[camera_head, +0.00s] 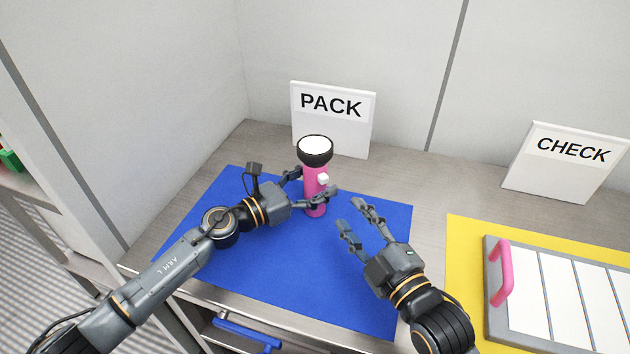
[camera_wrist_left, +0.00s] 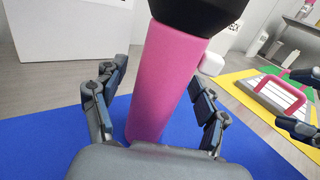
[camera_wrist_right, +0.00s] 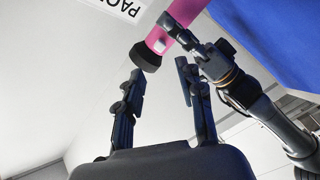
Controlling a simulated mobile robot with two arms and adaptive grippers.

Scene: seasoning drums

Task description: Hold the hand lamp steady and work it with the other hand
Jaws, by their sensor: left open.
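The hand lamp (camera_head: 314,204) has a pink body, a black head with a white lens facing up, and a small white knob on its right side. It stands upright on the blue mat (camera_head: 270,265). My left gripper (camera_head: 309,184) is open with its fingers on both sides of the pink body. In the left wrist view the lamp (camera_wrist_left: 165,80) is between the fingers, with gaps visible at both sides. My right gripper (camera_head: 358,216) is open and empty, right of and nearer than the lamp. The right wrist view also shows the lamp (camera_wrist_right: 158,42) beyond its fingers.
A PACK sign (camera_head: 333,120) stands just behind the lamp. A CHECK sign (camera_head: 565,162) stands at the back right. A yellow mat (camera_head: 458,260) bears a grey-framed white panel (camera_head: 575,300) with a pink handle (camera_head: 502,272). The blue mat's front part is clear.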

